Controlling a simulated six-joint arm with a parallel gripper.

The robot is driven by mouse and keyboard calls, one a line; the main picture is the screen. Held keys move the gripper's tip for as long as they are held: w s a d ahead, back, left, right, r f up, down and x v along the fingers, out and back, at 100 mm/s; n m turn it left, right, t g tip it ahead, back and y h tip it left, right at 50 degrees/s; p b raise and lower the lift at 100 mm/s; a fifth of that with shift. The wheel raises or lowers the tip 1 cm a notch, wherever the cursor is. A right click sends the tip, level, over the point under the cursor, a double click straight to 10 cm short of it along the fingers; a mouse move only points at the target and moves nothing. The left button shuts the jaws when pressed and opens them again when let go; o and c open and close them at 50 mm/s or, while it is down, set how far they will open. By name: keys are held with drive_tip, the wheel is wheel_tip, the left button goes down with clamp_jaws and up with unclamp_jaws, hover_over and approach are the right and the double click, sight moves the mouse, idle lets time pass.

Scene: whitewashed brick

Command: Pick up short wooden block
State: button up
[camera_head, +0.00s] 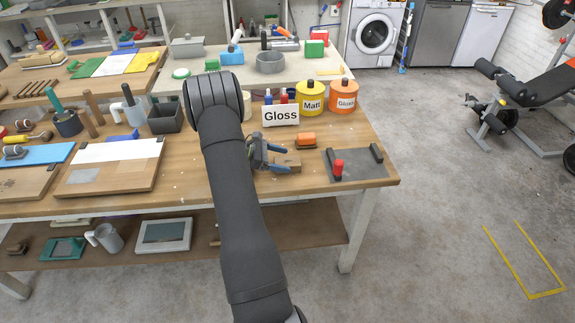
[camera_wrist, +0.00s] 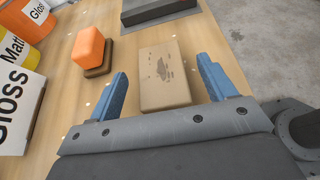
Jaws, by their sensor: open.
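The short wooden block (camera_wrist: 163,78) lies on the wooden workbench, a pale brown block with a dark worn patch on its top. In the wrist view it sits between the two blue fingers of my gripper (camera_wrist: 165,85), with a gap on each side. My gripper (camera_head: 278,158) is open and holds nothing. In the head view the block (camera_head: 290,162) is partly hidden behind the gripper.
An orange-topped block (camera_wrist: 90,47) lies close to the left finger. A white Gloss sign (camera_head: 280,115) and yellow (camera_head: 312,100) and orange (camera_head: 344,98) tins stand behind. A grey plate (camera_head: 360,170) with a red-topped piece (camera_head: 338,169) lies to the right.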

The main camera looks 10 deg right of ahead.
sight(291, 161)
drive_tip(key=x, duration=0.3)
drive_tip(key=shift+d, duration=0.1)
drive_tip(key=c, duration=1)
drive_tip(key=shift+c, duration=0.5)
drive_tip(key=shift+r, duration=0.1)
